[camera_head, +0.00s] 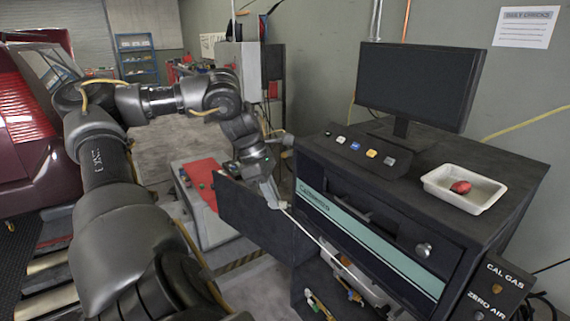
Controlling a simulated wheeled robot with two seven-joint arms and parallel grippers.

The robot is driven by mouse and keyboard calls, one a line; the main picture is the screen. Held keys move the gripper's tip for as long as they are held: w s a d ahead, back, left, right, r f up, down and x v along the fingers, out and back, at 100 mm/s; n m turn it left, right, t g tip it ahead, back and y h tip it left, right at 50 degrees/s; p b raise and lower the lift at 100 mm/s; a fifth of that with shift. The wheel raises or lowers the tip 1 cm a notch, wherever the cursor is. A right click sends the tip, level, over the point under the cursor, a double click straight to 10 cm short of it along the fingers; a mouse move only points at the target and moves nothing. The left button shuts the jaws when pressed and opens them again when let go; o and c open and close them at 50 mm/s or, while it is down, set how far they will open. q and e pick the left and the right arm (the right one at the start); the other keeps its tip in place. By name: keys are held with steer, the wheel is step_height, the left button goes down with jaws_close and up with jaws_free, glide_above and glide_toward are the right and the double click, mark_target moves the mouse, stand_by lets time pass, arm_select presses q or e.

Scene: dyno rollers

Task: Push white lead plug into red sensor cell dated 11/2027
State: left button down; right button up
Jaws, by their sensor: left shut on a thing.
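My left arm reaches in from the left, and its gripper (278,202) is beside the open dark door of the analyser cabinet. It is shut on the end of a thin white lead (318,240), at the white plug, which is mostly hidden by the fingers. The lead runs down right towards the cabinet's lower bay. A small red object (461,187), perhaps a sensor cell, lies in a white tray (436,186) on the cabinet top. No date is readable. I cannot see any cell at the gripper. My right gripper is not in view.
The dark cabinet (372,225) carries a monitor (420,85) and a row of coloured buttons. Its open door (250,213) stands out to the left. A cart with a red mat (204,172) is behind the gripper. A red car is at far left.

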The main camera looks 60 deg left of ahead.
arm_select(q)
steer(key=w+d+f+m+g+h, duration=0.1)
steer(key=w+d+f+m+g, duration=0.2)
steer(key=d+f+m, duration=0.95)
steer(key=w+d+m+g+y, duration=0.1)
steer(key=w+d, duration=0.3)
steer(key=d, duration=0.4)
steer(key=w+d+m+g, duration=0.2)
steer(key=w+d+m, duration=0.2)
steer(key=d, duration=0.5)
steer(key=shift+d+f+y, duration=0.2)
steer(key=shift+f+y, duration=0.2)
